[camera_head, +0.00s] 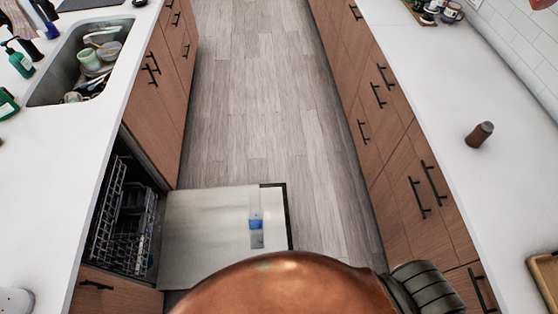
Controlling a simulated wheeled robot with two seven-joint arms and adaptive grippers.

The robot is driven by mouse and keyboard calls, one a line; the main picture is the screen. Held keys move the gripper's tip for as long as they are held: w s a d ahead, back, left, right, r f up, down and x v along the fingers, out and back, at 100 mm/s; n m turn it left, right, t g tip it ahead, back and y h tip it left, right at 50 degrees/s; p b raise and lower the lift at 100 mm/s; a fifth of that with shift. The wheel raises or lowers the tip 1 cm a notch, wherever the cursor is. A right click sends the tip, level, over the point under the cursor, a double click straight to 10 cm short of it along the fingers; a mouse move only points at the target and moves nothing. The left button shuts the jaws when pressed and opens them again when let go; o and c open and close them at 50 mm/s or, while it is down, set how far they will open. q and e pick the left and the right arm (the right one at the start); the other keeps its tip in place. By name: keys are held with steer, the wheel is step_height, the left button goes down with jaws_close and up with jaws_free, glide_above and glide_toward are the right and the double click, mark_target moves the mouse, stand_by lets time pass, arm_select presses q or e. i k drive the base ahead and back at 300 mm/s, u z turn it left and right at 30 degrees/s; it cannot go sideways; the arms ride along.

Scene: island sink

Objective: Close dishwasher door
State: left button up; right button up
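The dishwasher door (205,232) is folded down flat and open, low above the wood floor. Its pale inner face is up, with a small blue-and-grey dispenser patch on it. The open dishwasher cavity (128,215) is at the left under the counter, with dark wire racks inside it. A copper-coloured part of my own body fills the bottom middle and covers the near edge of the door. Neither of my grippers shows in this view.
The left counter holds a sink (85,62) with dishes. The right counter (440,80) carries a brown bottle (480,134). Drawers with black handles line both sides. The floor aisle (258,90) beyond the door is clear.

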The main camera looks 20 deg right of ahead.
mark_target(206, 231)
steer(key=u, duration=2.5)
steer(key=k, duration=0.95)
steer(key=z, duration=1.4)
